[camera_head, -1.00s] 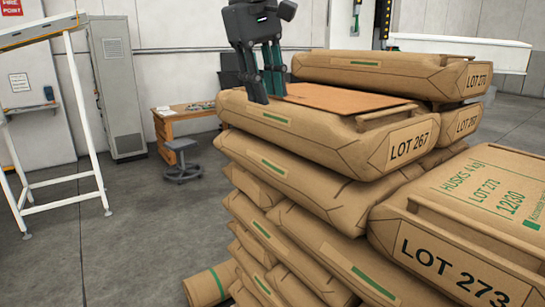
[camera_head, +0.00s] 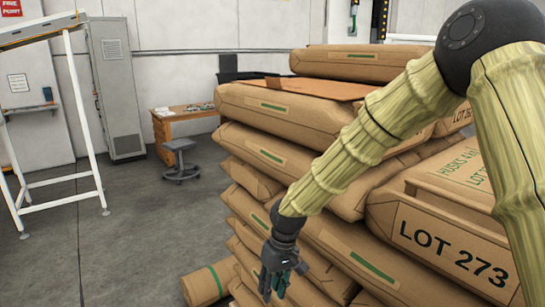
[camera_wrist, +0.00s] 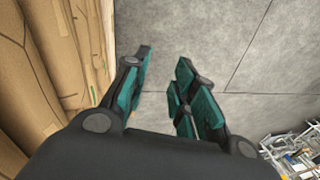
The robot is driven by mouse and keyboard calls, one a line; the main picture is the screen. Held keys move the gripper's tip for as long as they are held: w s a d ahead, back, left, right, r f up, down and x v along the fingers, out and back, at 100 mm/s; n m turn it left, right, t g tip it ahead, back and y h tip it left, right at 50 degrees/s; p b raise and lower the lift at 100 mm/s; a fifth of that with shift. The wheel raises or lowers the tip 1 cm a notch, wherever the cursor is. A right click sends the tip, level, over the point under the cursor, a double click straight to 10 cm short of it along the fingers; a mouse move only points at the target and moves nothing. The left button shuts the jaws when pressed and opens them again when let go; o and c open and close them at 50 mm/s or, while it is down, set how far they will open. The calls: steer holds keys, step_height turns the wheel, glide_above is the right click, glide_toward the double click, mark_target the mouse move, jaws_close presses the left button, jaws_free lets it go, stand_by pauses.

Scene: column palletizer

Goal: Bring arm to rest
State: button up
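My gripper (camera_head: 275,285) hangs low in front of the stacked sacks in the head view, fingers pointing down. In the wrist view my gripper (camera_wrist: 160,88) has its two teal-padded fingers apart, with only grey floor between them. It is open and empty. My arm, in a pale yellow-green cover, crosses the right side of the head view and hides part of the sacks. The sack stack (camera_head: 270,158) stands behind the gripper; in the wrist view the sacks (camera_wrist: 40,60) lie to the left of the fingers.
A brown sheet (camera_head: 315,88) lies on top of the stack. The LOT 273 sack (camera_head: 450,250) is at the right. A rolled sack (camera_head: 207,284) lies on the floor at lower left. A stool (camera_head: 181,160), desk (camera_head: 165,128) and white frame (camera_head: 85,120) stand farther back.

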steer(key=s+d+f+m+b, duration=0.15)
steer(key=s+f, duration=0.25)
steer(key=f, duration=0.5)
steer(key=s+d+f+m, duration=0.1)
steer(key=s+d+f, duration=0.2)
steer(key=s+f, duration=0.35)
steer(key=s+d+f+m+b, duration=0.1)
steer(key=s+d+f, duration=0.15)
steer(key=f, duration=0.85)
steer(key=s+d+f+b, duration=0.1)
steer(key=s+d+f, duration=0.3)
steer(key=s, duration=0.4)
steer(key=s+d+f+m+h+b, duration=0.1)
steer(key=s+d+f, duration=0.3)
steer(key=s+d, duration=0.2)
steer(key=s+d+f+m+b, duration=0.1)
steer(key=s+d+f, duration=0.3)
steer(key=s, duration=0.5)
steer(key=shift+s+d+t+h, duration=0.4)
steer(key=shift+d, duration=0.1)
steer(key=shift+f+m, duration=0.15)
steer(key=shift+m, duration=0.1)
